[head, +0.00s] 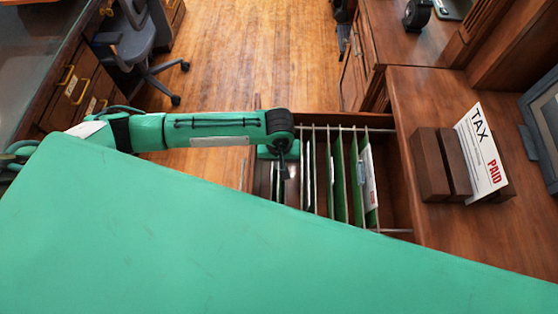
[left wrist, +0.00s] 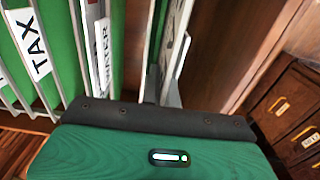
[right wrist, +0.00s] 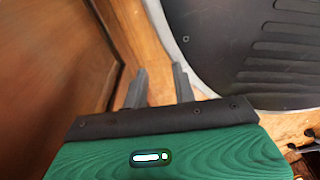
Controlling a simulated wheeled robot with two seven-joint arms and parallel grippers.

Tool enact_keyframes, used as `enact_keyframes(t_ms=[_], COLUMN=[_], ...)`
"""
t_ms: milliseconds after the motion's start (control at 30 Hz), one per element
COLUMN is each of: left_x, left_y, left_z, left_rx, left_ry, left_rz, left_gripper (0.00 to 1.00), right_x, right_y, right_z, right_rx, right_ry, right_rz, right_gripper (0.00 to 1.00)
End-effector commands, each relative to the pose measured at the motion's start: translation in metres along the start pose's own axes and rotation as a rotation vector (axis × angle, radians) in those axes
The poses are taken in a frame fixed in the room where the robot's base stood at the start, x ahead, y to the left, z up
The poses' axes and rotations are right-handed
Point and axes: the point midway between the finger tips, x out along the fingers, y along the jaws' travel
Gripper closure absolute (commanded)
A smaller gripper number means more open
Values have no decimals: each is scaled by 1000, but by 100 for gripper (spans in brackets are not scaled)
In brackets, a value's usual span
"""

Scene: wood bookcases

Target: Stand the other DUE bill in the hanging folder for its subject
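In the head view my left gripper (head: 284,170) is low over the left end of an open drawer (head: 398,160) of hanging folders. In the left wrist view its fingers (left wrist: 164,88) are closed on a thin white bill (left wrist: 170,45), seen nearly edge-on, with dark print on its right face; its words are unreadable. Left of it hang green folders with a TAX tab (left wrist: 33,45) and a tab ending in "TER" (left wrist: 103,52). Another bill (head: 369,175) with red print stands at the drawer's right folder. My right gripper (right wrist: 160,88) is open and empty.
A white TAX bill marked PAID (head: 482,150) leans in a wooden holder (head: 432,165) on the desk at right. A monitor (head: 542,125) stands beyond it. An office chair (head: 135,45) stands at upper left; the wood floor between is clear.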

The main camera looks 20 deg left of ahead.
Motion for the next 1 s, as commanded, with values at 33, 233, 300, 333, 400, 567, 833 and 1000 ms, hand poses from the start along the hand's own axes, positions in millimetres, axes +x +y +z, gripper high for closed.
enact_keyframes(t_ms=[33, 233, 300, 333, 400, 567, 833, 1000], left_x=[0, 0, 0, 0, 0, 0, -12, -45], left_y=[0, 0, 0, 0, 0, 0, 0, 0], left_z=[0, 0, 0, 0, 0, 0, 0, 0], left_rx=[0, 0, 0, 0, 0, 0, 0, 1], left_ry=[0, 0, 0, 0, 0, 0, 1, 1], left_rz=[0, 0, 0, 0, 0, -1, 1, 3], left_gripper=[100, 100, 94, 88, 75, 73, 73, 73], right_x=[0, 0, 0, 0, 0, 0, -1, -2], right_y=[0, 0, 0, 0, 0, 0, 0, 0], right_z=[0, 0, 0, 1, 1, 1, 2, 5], right_rx=[0, 0, 0, 0, 1, 1, 1, 1], right_ry=[0, -1, -1, -1, -1, -2, -3, -7], right_rz=[0, 0, 0, 0, 0, 0, 0, 0], right_gripper=[73, 73, 73, 73, 73, 73, 73, 73])
